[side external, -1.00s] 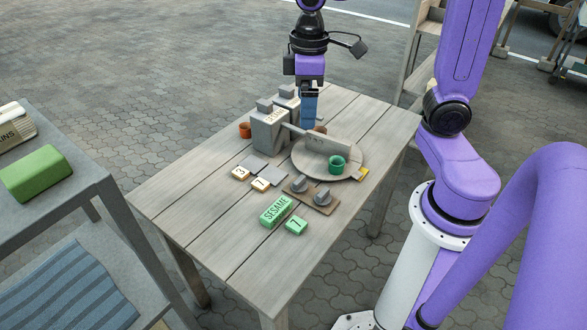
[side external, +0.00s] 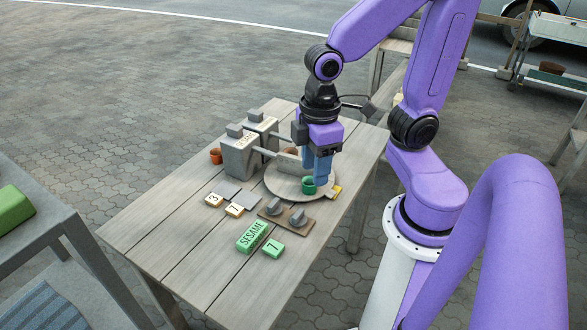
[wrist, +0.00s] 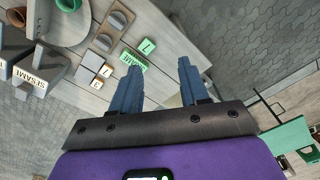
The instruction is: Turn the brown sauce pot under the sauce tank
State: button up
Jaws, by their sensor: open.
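The brown sauce pot (side external: 291,151) is on the far side of the round turntable (side external: 277,189), mostly hidden behind an upright grey divider (side external: 288,163) and near the tank spouts. In the wrist view a brown pot (wrist: 17,16) shows at the top left. The green pot (side external: 308,186) stands on the turntable's near side. Two grey sauce tanks, the nearer one (side external: 238,158) and the farther one (side external: 262,124), stand left of the turntable. My gripper (side external: 318,181) points down over the turntable's right part, close to the green pot. In the wrist view its fingers (wrist: 160,68) are apart and empty.
A panel with two grey knobs (side external: 285,217) lies in front of the turntable. Green SESAME (side external: 252,236) and 7 (side external: 273,249) blocks lie nearer. An orange pot (side external: 215,156) stands beside the tanks. The table's near end is clear.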

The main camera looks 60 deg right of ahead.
jog(key=w+d+f+m, duration=0.1)
jog(key=w+d+m, duration=0.25)
jog(key=w, duration=0.45)
jog(key=m, duration=0.6)
send_near(300, 158)
jog(key=shift+n, duration=0.25)
notch_tip(300, 158, down, 12)
jog(key=shift+w+a, duration=0.1)
jog(key=shift+a, duration=0.05)
grip_shut()
